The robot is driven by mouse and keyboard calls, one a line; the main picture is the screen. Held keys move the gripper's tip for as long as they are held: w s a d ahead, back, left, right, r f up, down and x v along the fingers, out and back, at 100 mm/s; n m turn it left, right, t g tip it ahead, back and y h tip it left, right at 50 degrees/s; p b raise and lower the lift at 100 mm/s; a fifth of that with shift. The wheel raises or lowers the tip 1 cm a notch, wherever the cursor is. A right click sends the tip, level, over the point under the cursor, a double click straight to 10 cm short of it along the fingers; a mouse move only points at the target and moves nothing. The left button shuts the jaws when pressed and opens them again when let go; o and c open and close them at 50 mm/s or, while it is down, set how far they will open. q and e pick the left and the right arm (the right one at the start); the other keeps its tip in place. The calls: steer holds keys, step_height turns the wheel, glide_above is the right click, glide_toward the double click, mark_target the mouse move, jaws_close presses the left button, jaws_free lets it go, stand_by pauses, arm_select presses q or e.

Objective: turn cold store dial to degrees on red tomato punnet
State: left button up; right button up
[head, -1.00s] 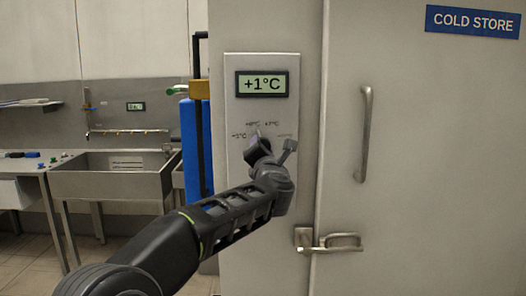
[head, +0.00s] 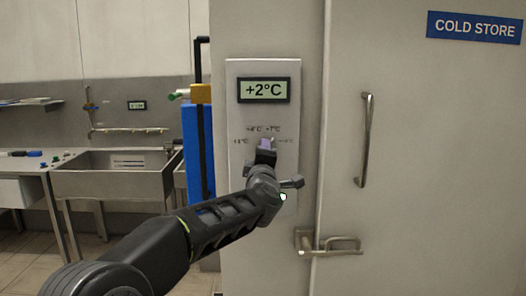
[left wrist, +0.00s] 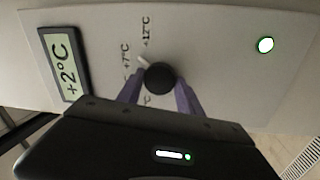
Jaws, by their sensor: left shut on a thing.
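The cold store dial (left wrist: 160,77) is a round dark knob on a pale panel (head: 240,190). Its marks include +7°C and +12°C in the left wrist view. The display (head: 264,90) above it reads +2°C, and the same display (left wrist: 64,64) shows in the left wrist view. My left gripper (head: 266,146) is at the dial, its two purplish fingers on either side of the knob, shut on it. In the head view the gripper hides the dial. My right gripper and the red tomato punnet are not in view.
The cold store door (head: 430,170) with its vertical handle (head: 365,140) and a lower latch (head: 328,243) is right of the panel. A steel sink (head: 115,178) and a blue upright object (head: 190,150) stand to the left. A lit green-white button (left wrist: 266,45) is on the panel.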

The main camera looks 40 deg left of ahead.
arm_select(q)
steer(key=shift+r+m+h+p, duration=0.1)
steer(key=shift+m+h+p, duration=0.4)
steer(key=shift+m+p, duration=1.9)
steer(key=shift+m+b, duration=0.8)
steer(key=shift+m, duration=0.1)
steer(key=o, duration=1.4)
